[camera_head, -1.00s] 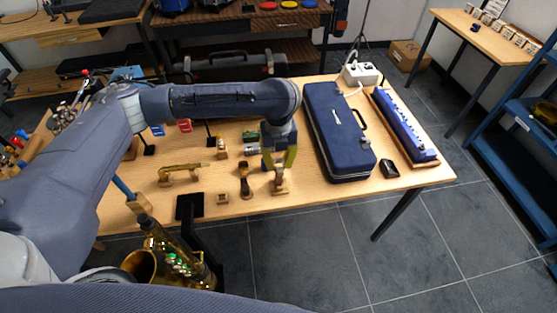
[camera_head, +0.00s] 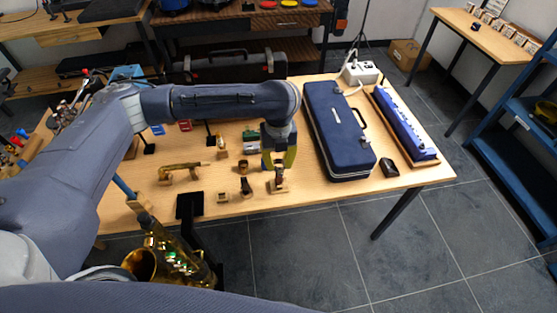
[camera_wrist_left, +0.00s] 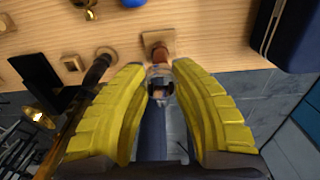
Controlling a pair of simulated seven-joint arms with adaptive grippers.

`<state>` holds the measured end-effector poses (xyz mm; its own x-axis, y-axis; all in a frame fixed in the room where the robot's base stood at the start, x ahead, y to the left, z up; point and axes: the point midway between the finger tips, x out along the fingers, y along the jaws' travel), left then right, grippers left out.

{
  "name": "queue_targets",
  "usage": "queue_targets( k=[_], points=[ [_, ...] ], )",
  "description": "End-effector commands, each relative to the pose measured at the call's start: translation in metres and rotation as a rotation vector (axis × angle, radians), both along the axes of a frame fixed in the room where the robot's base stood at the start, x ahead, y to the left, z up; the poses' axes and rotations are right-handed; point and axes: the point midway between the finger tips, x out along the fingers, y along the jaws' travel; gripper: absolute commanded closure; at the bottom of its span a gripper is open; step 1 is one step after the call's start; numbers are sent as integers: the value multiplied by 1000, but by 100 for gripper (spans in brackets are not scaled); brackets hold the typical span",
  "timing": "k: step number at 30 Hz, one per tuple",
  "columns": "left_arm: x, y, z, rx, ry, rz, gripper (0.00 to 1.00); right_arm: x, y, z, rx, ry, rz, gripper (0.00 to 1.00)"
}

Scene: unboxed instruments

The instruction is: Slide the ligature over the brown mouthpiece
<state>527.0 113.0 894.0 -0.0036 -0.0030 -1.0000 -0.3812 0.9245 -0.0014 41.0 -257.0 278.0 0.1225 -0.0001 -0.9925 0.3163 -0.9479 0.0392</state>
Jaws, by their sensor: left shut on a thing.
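My left gripper (camera_head: 278,160) points down over the right-middle of the table, its yellow fingers shut on the ligature. In the left wrist view, the ligature (camera_wrist_left: 160,88) is a small dark, shiny ring between the fingertips of my left gripper (camera_wrist_left: 161,78). The brown mouthpiece (camera_wrist_left: 161,54) is right behind it, on a small wooden stand (camera_wrist_left: 153,37). The ring lines up with the mouthpiece's near end; I cannot tell whether it is around it. In the head view the mouthpiece (camera_head: 279,180) shows just below the fingertips. My right gripper is not in view.
A dark mouthpiece (camera_wrist_left: 97,72) stands close to the left in the wrist view. A blue case (camera_head: 340,135) lies right of the gripper. A brass neck piece (camera_head: 183,170) and a black stand (camera_head: 190,204) are to the left, with a saxophone (camera_head: 165,260) in front.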

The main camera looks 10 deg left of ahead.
Motion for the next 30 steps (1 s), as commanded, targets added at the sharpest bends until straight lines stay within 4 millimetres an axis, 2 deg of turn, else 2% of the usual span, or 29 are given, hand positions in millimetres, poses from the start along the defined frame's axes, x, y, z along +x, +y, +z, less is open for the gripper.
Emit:
queue_targets(
  k=[30],
  points=[
    [0,0,-6,0,0,0,100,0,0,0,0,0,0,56]
  ],
)
